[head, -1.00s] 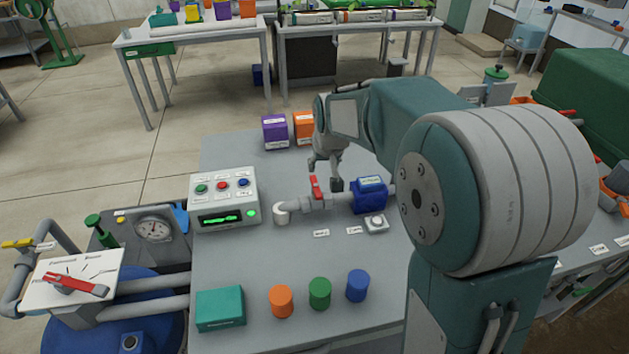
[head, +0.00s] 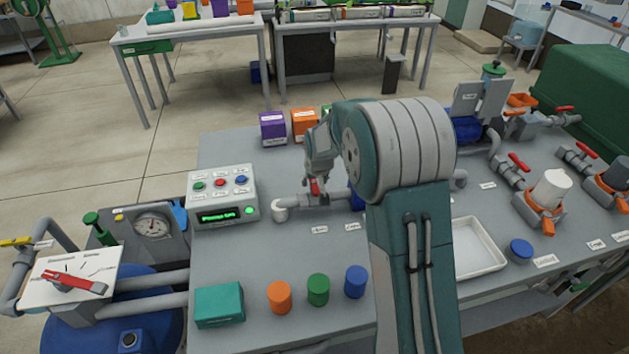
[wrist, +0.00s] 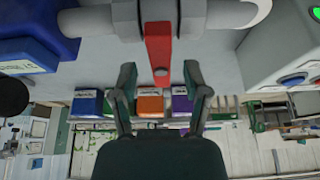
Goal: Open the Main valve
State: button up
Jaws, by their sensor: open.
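A red valve lever (head: 314,187) sits on the grey pipe (head: 294,203) between a white elbow and a blue unit. I cannot read its label. In the wrist view the red lever (wrist: 158,50) stands crosswise to the pipe (wrist: 100,20). My gripper (head: 316,178) is over this lever, partly hidden behind my arm in the head view. In the wrist view my gripper (wrist: 159,76) is open, with one finger on each side of the lever's free end. A gap shows between the lever and each finger.
A control box (head: 222,197) with buttons and a green-lit display stands left of the pipe. Orange (head: 279,297), green (head: 318,289) and blue (head: 355,281) cylinders stand at the front. Purple (head: 273,128) and orange (head: 304,124) boxes stand behind. Other red-levered valves (head: 519,161) are at right.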

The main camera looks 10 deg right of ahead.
jog(key=shift+a+f, duration=0.1)
jog(key=shift+f, duration=0.05)
grip_shut()
jog(key=shift+n, duration=0.4)
jog(key=n, duration=0.1)
jog(key=n+y, duration=0.1)
jog(key=n, duration=0.2)
jog(key=shift+d+y, duration=0.25)
jog(key=shift+y, duration=0.15)
jog(key=n, duration=0.2)
jog(key=n+g+y, duration=0.1)
jog(key=n, duration=0.1)
jog(key=shift+w+d+n, duration=0.1)
jog(key=shift+w+n, duration=0.05)
jog(key=shift+n, duration=0.15)
jog(key=n+g, duration=0.1)
jog(key=n, duration=0.1)
jog(key=n+y, duration=0.1)
jog(key=n, duration=0.1)
jog(key=shift+w+n+g, duration=0.1)
jog(key=shift+n+g, duration=0.2)
jog(key=shift+g, duration=0.1)
jog(key=shift+w+d+n+g+y, duration=0.15)
jog(key=shift+n+g, duration=0.25)
jog(key=shift+n, duration=0.6)
jog(key=shift+s+a+n+g+y, duration=0.15)
jog(key=shift+n+g, duration=0.25)
jog(key=shift+n, duration=0.6)
jog(key=shift+w+d, duration=0.1)
jog(key=shift+w, duration=0.05)
